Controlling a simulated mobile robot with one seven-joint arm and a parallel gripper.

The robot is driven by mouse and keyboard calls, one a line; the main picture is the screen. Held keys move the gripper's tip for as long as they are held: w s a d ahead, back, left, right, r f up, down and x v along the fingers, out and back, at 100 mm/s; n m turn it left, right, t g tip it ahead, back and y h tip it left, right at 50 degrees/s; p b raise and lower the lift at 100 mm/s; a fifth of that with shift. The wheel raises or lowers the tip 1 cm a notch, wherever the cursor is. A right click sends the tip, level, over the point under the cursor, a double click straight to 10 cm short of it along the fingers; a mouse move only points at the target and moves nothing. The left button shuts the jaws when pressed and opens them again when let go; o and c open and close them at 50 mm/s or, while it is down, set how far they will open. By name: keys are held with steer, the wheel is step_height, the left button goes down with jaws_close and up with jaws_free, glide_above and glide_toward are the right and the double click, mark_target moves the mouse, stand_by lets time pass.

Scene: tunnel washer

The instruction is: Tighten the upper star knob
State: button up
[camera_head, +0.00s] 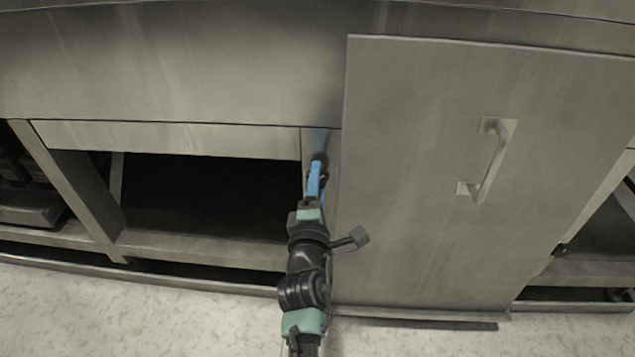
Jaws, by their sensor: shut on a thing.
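My gripper (317,165) reaches up to the narrow post just left of the large steel panel. Its blue fingers are shut on a small dark thing (319,158), which appears to be the upper star knob. The fingers and arm cover most of it, so its star shape and how far it is turned cannot be made out. Blue also shows just above it against the post.
The steel panel (430,190) with a bar handle (491,160) stands right of my arm. A dark knob (562,250) shows at its lower right edge. An open dark bay (205,195) lies to the left. Speckled floor (130,310) is clear in front.

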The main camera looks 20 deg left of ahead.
steer(key=m+b, duration=0.1)
steer(key=m, duration=1.2)
steer(key=m+b, duration=0.1)
steer(key=m, duration=1.3)
steer(key=shift+a+f, duration=0.15)
steer(key=shift+f, duration=0.05)
steer(key=shift+m, duration=0.4)
steer(key=o, duration=1.1)
steer(key=shift+r, duration=0.1)
steer(key=p+v, duration=0.1)
steer(key=v, duration=1.2)
